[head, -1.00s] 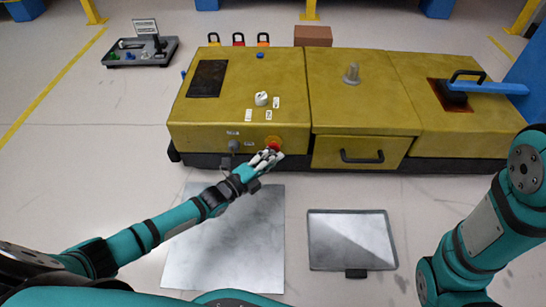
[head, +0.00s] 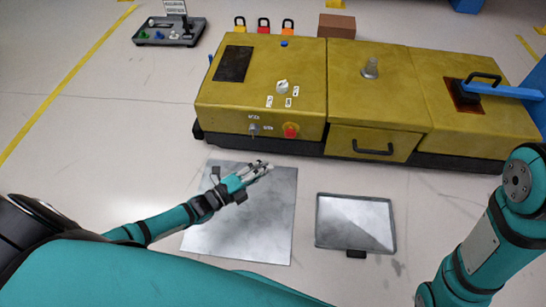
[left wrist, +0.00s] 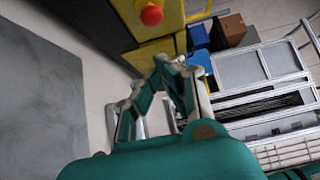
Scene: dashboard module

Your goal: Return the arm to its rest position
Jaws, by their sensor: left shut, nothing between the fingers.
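My left gripper (head: 262,169) is shut and empty in the head view. It is over the far part of the grey metal plate on the floor, apart from the yellow dashboard module (head: 372,122). In the left wrist view my left gripper (left wrist: 170,62) points past the module's lower edge. The red emergency button (head: 290,130) on the module's front face is a short way beyond the fingertips, not touched. It also shows in the left wrist view (left wrist: 151,15). Of my right arm only teal links show at the right edge of the head view; its gripper is out of view.
A grey metal plate (head: 235,235) and a tray-like panel (head: 318,222) lie on the floor in front. The module has a drawer handle (head: 372,150) and a blue lever (head: 505,89). Padlocks (head: 263,26) and a brown box (head: 337,25) stand behind. Floor is clear at left.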

